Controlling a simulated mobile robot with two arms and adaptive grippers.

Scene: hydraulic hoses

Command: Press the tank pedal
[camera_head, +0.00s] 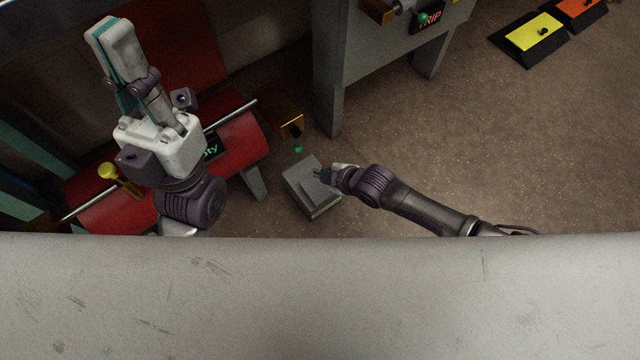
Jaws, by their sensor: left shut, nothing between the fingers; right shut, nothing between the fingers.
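A grey box-shaped pedal (305,200) with a raised plate sits on the floor beside the red tank (232,152). My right gripper (318,174) is shut and empty, with its fingertips over the pedal's top. I cannot tell whether they touch it or whether the plate is pressed down. My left gripper (105,32) is shut and empty, raised at the upper left over the tank area. My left arm hides part of the tank and its dark sign with green letters.
Yellow (535,36) and orange (578,12) plates on black bases lie at the upper right. A grey surface (320,300) spans the front.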

